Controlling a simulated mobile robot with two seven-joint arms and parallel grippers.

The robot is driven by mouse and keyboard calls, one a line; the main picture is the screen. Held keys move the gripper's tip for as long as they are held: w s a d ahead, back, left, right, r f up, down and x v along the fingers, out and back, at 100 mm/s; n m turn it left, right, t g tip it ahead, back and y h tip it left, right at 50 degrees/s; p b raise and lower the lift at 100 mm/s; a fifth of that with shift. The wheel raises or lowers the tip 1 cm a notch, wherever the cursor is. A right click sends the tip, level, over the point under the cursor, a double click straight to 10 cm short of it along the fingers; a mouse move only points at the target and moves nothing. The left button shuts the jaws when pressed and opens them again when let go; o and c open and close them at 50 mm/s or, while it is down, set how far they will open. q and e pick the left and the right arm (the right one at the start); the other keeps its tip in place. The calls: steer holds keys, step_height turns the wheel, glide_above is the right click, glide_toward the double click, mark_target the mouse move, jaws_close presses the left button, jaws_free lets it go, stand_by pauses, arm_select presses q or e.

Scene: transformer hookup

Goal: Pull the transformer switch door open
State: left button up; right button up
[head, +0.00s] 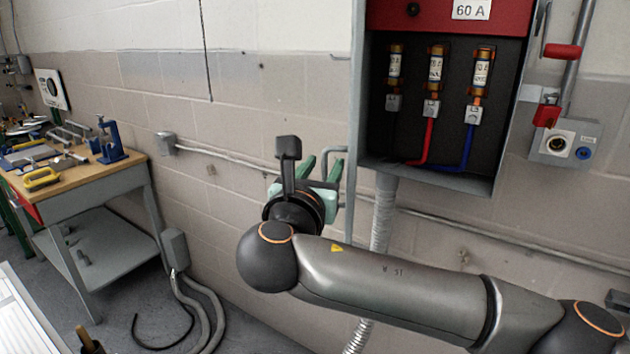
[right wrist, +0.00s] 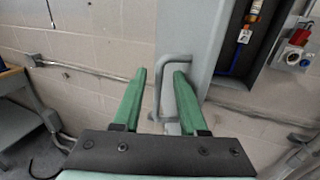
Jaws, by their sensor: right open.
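The transformer switch box (head: 440,180) hangs on the wall at the upper right, its dark inside with fuses and cables showing. Its grey door (head: 356,120) stands at the left edge of the opening, seen nearly edge-on, and is swung away from the inside. A grey U-shaped door handle (right wrist: 158,90) sticks out from the door (right wrist: 192,35) to the left. My right gripper (head: 322,166) is open at the handle. In the right wrist view its green fingers (right wrist: 160,71) are on either side of the handle's upright bar, with gaps visible. My left gripper is out of view.
A workbench (head: 110,178) with tools stands at the left. A conduit (head: 383,215) runs down below the box. A red padlock (head: 546,115) and a socket (head: 563,140) are right of the box. A wall pipe (head: 500,235) runs behind my right arm.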

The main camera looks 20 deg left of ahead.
steer(key=s+b, duration=0.3)
steer(key=s, duration=0.9)
steer(key=shift+w, duration=0.1)
steer(key=shift+c, duration=0.2)
